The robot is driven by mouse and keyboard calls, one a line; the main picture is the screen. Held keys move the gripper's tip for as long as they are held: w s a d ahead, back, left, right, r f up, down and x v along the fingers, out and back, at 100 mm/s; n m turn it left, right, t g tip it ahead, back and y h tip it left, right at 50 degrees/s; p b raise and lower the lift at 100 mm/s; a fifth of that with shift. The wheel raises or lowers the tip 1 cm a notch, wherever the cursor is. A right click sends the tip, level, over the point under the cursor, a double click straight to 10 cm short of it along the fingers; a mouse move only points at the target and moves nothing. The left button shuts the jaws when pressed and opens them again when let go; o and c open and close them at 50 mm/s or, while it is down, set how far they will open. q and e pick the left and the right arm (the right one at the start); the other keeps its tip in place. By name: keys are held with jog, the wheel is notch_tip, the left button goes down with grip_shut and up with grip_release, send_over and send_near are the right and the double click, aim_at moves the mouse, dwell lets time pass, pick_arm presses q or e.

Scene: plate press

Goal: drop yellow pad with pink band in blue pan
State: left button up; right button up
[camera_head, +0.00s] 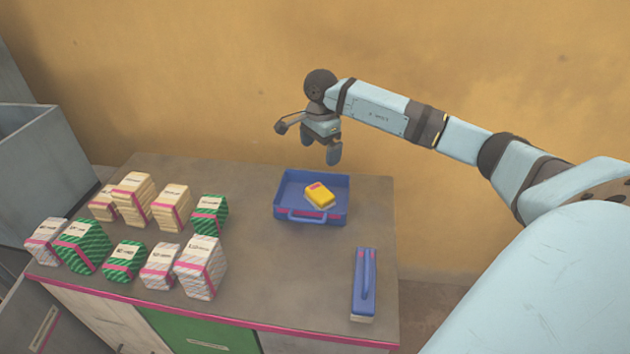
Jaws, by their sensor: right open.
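The yellow pad with a pink band (319,194) lies inside the blue pan (290,183), toward its right side and tilted a little. The blue pan sits at the back right of the counter, with a handle on its front side. My right gripper (308,143) hangs in the air above and behind the pan, apart from the pad. Its fingers are spread, with nothing between them. My left gripper is not in view.
Stacks of pads with tan, green-striped and pale wrappers (135,200) stand on the left of the grey counter (270,270). A blue block with a handle (363,285) lies at the front right. The counter's middle is clear. A grey bin (40,160) stands at the far left.

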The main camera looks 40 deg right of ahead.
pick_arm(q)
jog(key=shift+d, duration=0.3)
pick_arm(e)
notch_tip(320, 180, up, 7)
jog(key=shift+r, duration=0.15)
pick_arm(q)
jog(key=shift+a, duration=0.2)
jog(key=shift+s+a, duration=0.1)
pick_arm(e)
jog(key=shift+s+a, duration=0.1)
